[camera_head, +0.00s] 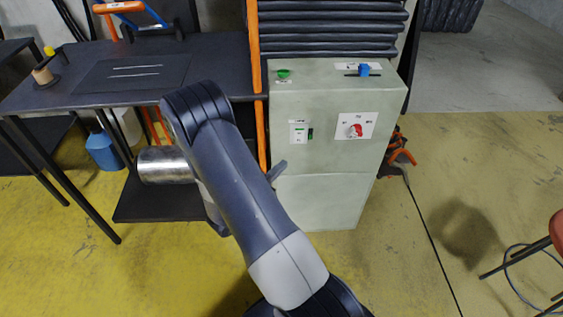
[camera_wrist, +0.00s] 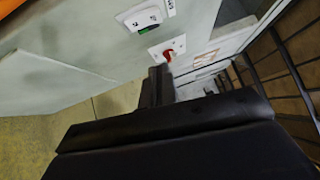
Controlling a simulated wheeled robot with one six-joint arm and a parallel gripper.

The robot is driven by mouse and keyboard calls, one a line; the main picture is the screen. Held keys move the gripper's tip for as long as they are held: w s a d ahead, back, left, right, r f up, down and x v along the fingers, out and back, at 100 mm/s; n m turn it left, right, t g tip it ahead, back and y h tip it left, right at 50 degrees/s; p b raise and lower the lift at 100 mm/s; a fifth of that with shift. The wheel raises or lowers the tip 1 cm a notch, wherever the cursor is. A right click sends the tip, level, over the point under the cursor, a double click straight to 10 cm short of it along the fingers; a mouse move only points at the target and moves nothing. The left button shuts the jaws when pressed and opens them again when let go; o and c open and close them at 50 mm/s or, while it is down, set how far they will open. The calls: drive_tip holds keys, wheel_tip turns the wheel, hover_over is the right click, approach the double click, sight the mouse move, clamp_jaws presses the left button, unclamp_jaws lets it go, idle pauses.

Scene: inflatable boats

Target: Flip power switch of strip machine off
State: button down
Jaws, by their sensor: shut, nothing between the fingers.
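The strip machine's pale grey-green cabinet (camera_head: 325,195) stands right of my arm. On its front, a red rotary switch (camera_head: 355,131) sits on a white plate marked with small, unreadable labels. Left of it is a white panel with a small green and black switch (camera_head: 310,133). In the wrist view the red switch (camera_wrist: 172,52) is just beyond my gripper (camera_wrist: 157,82), and the green-lit switch (camera_wrist: 148,29) is up and left. My gripper is shut and empty, and looks apart from both switches. In the head view my arm mostly hides the gripper.
A green button (camera_head: 284,73) and a blue knob (camera_head: 364,70) in a slot are on the cabinet top. A dark workbench (camera_head: 60,95) stands left, and an orange post (camera_head: 258,90) rises beside the cabinet.

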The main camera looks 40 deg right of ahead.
sight(296, 141)
drive_tip(key=w+d, duration=0.1)
drive_tip(key=d, duration=0.2)
drive_tip(key=w+d, duration=0.2)
drive_tip(key=d, duration=0.1)
drive_tip(key=w+d+r, duration=0.1)
drive_tip(key=w+d, duration=0.1)
drive_tip(key=d, duration=0.2)
drive_tip(key=shift+w+r+b, duration=0.1)
drive_tip(key=shift+b, duration=0.3)
